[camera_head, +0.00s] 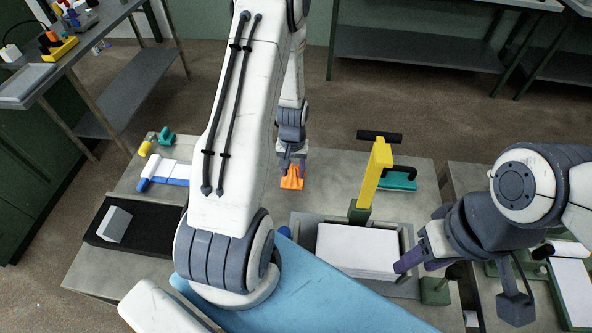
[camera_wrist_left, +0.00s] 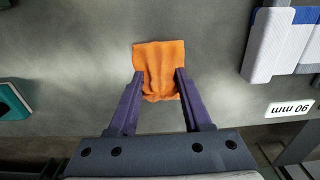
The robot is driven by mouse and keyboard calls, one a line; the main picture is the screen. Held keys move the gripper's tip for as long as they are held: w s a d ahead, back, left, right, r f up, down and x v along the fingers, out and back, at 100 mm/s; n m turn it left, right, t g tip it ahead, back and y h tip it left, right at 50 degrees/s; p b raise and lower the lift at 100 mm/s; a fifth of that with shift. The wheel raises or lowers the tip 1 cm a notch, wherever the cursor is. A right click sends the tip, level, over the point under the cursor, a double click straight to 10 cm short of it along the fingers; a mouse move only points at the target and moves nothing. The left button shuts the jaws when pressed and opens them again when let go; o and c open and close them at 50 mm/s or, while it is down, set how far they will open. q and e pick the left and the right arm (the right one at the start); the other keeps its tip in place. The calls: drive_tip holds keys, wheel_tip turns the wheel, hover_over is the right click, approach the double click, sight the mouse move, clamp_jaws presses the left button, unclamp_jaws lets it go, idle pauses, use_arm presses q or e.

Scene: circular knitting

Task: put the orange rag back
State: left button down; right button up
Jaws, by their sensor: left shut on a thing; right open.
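The orange rag (camera_head: 292,178) is at the far middle of the grey table, partly hidden by my left arm. In the left wrist view the rag (camera_wrist_left: 158,55) is bunched between the two purple fingers. My left gripper (camera_head: 290,167) is shut on the rag's near part. Whether the rag still touches the table is hard to tell. My right gripper (camera_head: 408,262) is open, at the right edge of a stack of white sheets (camera_head: 357,249), with no rag in it.
A yellow-handled tool (camera_head: 375,175) stands behind the white stack, beside a teal block (camera_head: 400,180). Blue and white pieces (camera_head: 166,173) and a black tray (camera_head: 135,237) lie at left. Bare table surrounds the rag.

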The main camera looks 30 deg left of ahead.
sight(293, 169)
use_arm(q)
drive_tip(key=shift+f, duration=0.2)
drive_tip(key=shift+c, duration=1.7)
unclamp_jaws()
drive_tip(key=shift+r, duration=0.1)
drive_tip(key=shift+d, duration=0.1)
wheel_tip(293, 169, up, 12)
drive_tip(key=b, duration=0.1)
drive_tip(key=shift+r, duration=0.15)
